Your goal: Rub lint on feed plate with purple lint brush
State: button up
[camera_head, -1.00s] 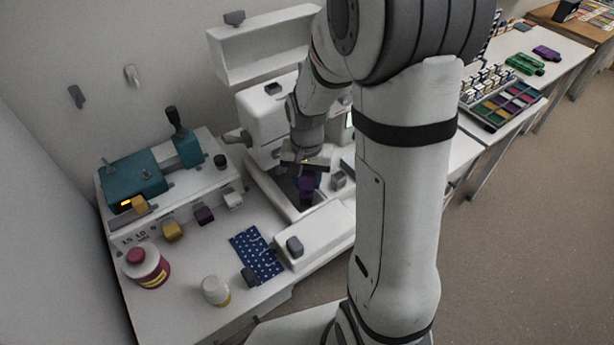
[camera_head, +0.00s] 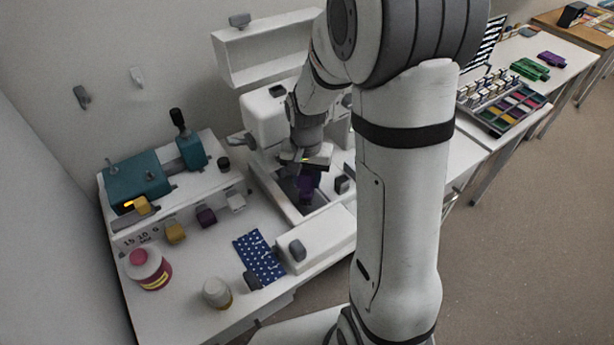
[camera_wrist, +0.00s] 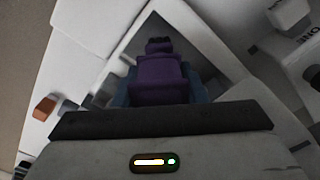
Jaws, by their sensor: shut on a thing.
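My gripper (camera_head: 306,165) is shut on the purple lint brush (camera_head: 307,187), over the recessed bed of the white sewing machine (camera_head: 264,122). In the wrist view the purple brush (camera_wrist: 160,80) sticks out ahead of my gripper (camera_wrist: 160,98), with blue finger parts at its sides. The dark feed plate area (camera_wrist: 122,68) lies around and beneath the brush. I cannot tell whether the brush touches the plate. Lint cannot be made out; the brush and gripper hide part of the plate.
A white block with a grey knob (camera_head: 318,240) and a blue dotted cloth (camera_head: 260,256) lie in front of the machine. A teal device (camera_head: 135,180), a red-and-white jar (camera_head: 148,268) and a small white jar (camera_head: 216,292) stand left. A side table on the right holds a colourful tray (camera_head: 510,108).

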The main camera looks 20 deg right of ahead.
aim_at(310, 172)
jog(key=shift+s+d+r, duration=0.15)
jog(key=shift+s+d, duration=0.1)
jog(key=shift+s, duration=0.55)
jog(key=shift+w, duration=0.1)
notch_tip(310, 172, up, 6)
jog(key=p, duration=0.4)
jog(key=shift+p, duration=0.3)
jog(key=o, duration=0.6)
jog(key=c, duration=0.6)
